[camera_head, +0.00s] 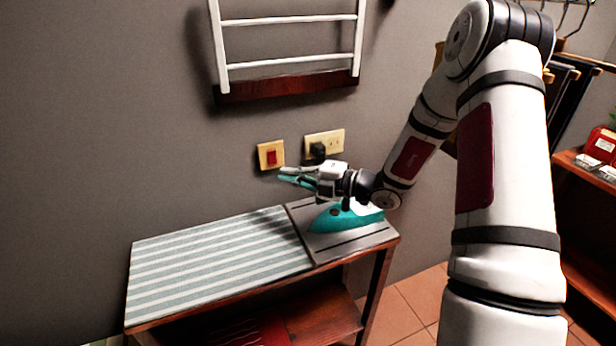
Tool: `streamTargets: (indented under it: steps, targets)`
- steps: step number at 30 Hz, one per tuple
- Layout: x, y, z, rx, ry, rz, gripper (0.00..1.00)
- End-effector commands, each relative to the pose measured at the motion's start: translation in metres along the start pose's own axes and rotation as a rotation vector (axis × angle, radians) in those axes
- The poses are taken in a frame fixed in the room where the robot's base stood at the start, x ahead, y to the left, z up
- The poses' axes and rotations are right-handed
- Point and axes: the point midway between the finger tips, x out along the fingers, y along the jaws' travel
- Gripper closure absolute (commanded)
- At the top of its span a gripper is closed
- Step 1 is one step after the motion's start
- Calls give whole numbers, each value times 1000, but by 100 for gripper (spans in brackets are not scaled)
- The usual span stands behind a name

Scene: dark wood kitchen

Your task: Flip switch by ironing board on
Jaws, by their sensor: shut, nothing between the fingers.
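The switch (271,156) is a red rocker in a cream plate on the grey wall, above the ironing board. I cannot tell from this view whether it is on or off. The ironing board (215,262) has a blue and white striped top on a wooden stand. My gripper (283,175) is shut and empty, with its teal fingertips pointing left. In the picture its tips lie just below and right of the switch. I cannot tell whether they touch the wall.
A teal iron (345,217) rests on the metal plate at the board's right end, below my gripper. A wall socket (337,141) with a black plug is right of the switch. A white rack (290,66) hangs above. Wooden shelves (587,180) stand at the right.

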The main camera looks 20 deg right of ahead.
Motion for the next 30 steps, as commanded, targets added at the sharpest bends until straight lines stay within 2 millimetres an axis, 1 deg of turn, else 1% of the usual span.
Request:
streamTargets:
  steps: [1,2,3,9,13,24,28,30]
  targets:
    - [11,0,-1,-2,4,1,100]
    - [16,0,-1,-1,4,0,100]
    - [21,0,4,-2,0,0,100]
    - [37,0,22,-3,0,0,100]
    - [42,0,28,-1,-1,-1,100]
    - [43,0,29,-1,-1,0,100]
    - [48,-3,35,-1,-1,2,100]
    - [48,-2,34,-2,-1,1,100]
